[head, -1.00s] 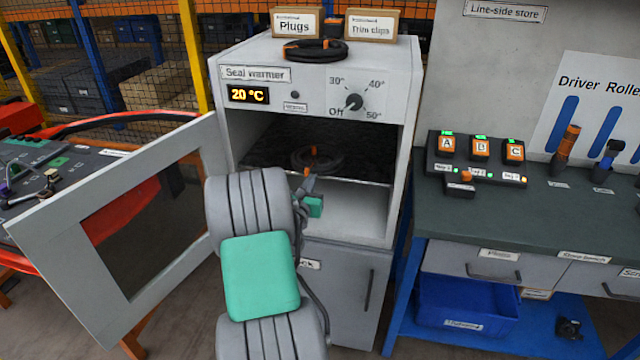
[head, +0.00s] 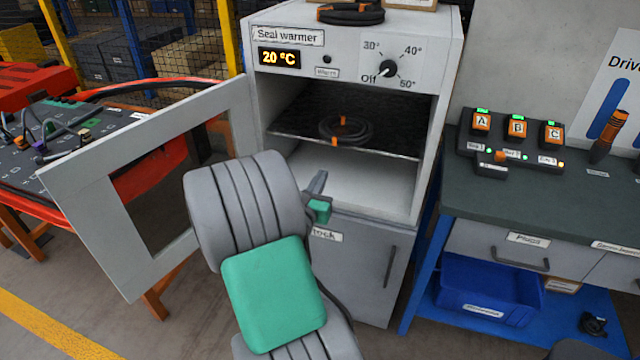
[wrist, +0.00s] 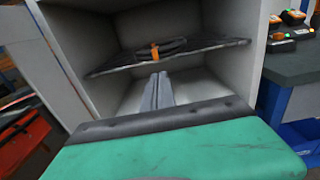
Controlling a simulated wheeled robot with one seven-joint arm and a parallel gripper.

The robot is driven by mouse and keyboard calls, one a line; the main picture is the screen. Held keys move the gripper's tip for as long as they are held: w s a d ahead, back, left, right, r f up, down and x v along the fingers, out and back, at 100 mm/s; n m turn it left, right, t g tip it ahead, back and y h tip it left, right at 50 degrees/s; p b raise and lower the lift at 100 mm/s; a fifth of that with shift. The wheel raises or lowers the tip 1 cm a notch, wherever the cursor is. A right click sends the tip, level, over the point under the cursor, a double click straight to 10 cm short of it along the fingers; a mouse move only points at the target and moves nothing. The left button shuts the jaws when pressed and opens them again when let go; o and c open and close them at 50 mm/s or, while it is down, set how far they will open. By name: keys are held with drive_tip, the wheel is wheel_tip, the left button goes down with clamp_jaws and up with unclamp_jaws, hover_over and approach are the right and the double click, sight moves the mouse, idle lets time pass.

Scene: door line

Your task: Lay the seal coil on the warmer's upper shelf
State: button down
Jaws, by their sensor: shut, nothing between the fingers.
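A dark seal coil with orange ties (head: 345,131) lies flat on the upper shelf (head: 285,130) of the seal warmer (head: 432,60). The coil also shows in the wrist view (wrist: 172,47), above and beyond my fingers. The warmer's door (head: 90,180) stands wide open to the left. My gripper (head: 318,182) is shut and empty, apart from the coil, lower and nearer than the shelf. In the wrist view my gripper (wrist: 158,80) points into the warmer's opening. Part of my gripper is hidden behind my arm in the head view.
Another dark coil (head: 350,14) lies on top of the warmer. The display (head: 279,58) reads 20 °C and the dial (head: 389,69) points near Off.

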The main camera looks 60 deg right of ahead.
drive_tip(key=r+p, duration=0.2)
drive_tip(key=p, duration=0.5)
approach(335, 141)
drive_tip(key=x, duration=0.7)
drive_tip(key=shift+a, duration=0.1)
